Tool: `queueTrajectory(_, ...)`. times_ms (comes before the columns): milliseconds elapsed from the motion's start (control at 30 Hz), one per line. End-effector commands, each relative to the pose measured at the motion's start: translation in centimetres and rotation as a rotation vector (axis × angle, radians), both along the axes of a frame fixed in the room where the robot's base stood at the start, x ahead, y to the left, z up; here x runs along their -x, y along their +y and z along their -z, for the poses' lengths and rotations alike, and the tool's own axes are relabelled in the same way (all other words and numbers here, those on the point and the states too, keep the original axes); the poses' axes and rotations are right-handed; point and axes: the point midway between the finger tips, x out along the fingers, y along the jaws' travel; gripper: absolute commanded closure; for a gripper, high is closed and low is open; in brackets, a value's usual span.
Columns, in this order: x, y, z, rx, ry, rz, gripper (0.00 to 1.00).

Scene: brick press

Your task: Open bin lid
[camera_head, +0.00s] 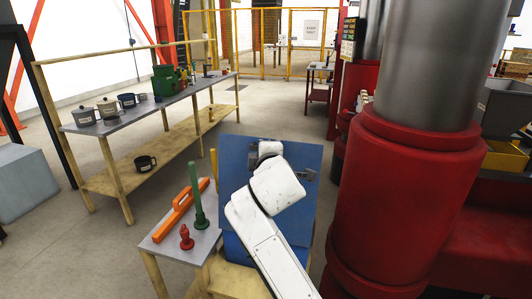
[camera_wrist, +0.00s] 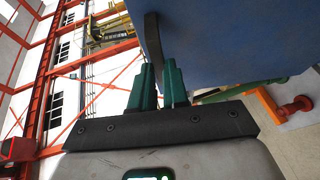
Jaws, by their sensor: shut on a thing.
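The blue bin lid (camera_head: 302,205) stands steeply tilted in the middle of the head view, partly covered by my white arm. In the wrist view the lid (camera_wrist: 235,40) fills the upper right. A dark curved handle (camera_wrist: 153,38) runs down along the lid's left edge. My gripper (camera_wrist: 159,70) has teal fingers, one on each side of the handle, and is shut on it. In the head view my arm reaches the lid's upper part, and the fingertips are hidden. The bin's inside is not visible.
A small grey-topped table (camera_head: 172,240) stands left of the lid with an orange handle-like tool (camera_head: 181,209), a green rod (camera_head: 198,203) and a red piece (camera_head: 186,238). A large red press column (camera_head: 405,190) stands close on the right. Open floor lies left.

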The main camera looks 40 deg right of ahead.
Motion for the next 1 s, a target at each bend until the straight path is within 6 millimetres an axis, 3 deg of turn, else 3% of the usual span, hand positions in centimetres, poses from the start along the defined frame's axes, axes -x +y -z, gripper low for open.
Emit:
queueTrajectory(200, 0.0, 0.0, 0.0, 0.0, 0.0, 0.001, 1.0)
queueTrajectory(233, 0.0, 0.0, 0.0, 0.0, 0.001, 0.001, 0.83)
queueTrajectory(467, 0.0, 0.0, 0.0, 0.0, 0.001, 0.001, 0.61)
queueTrajectory(767, 0.2, 0.1, 0.0, 0.0, 0.001, 0.0, 0.6)
queueTrajectory(1000, 2.9, 1.7, -0.5, -0.002, -0.001, -0.003, 0.6)
